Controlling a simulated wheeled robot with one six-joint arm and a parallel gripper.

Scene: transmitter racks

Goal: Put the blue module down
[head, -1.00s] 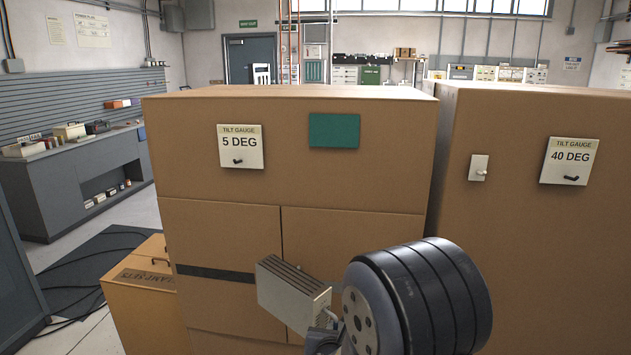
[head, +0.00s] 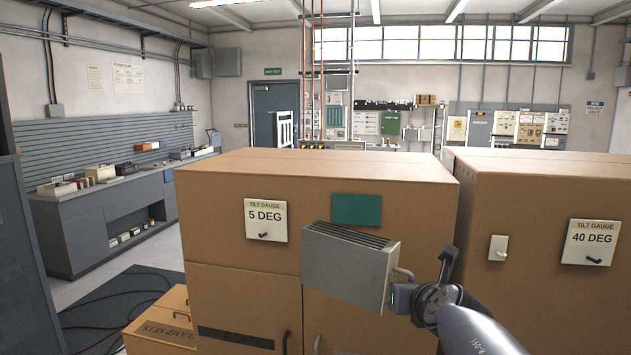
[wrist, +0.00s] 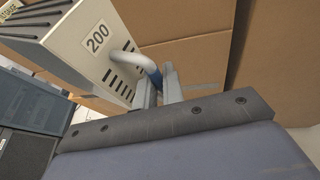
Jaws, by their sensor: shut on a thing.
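The only module at my gripper is a pale grey box (head: 345,268) with a slotted top, not blue in the head view. In the wrist view its cream end face (wrist: 95,42) reads "200" and has dark vent slots. A curved handle (wrist: 148,68), bluish in part, stands out from that face. My gripper (head: 403,292) is shut on this handle; its fingers also show in the wrist view (wrist: 160,90). The module is tilted and held in the air in front of the left brown cabinet, just below a green panel (head: 356,209). No blue-bodied module is in view.
The left cabinet (head: 228,222) carries a "5 DEG" tilt gauge (head: 266,220); its top looks bare. The right cabinet (head: 540,205) reads "40 DEG" (head: 593,242). A yellowish crate (head: 160,328) stands low at left. A grey bench (head: 100,210) with small items lies beyond.

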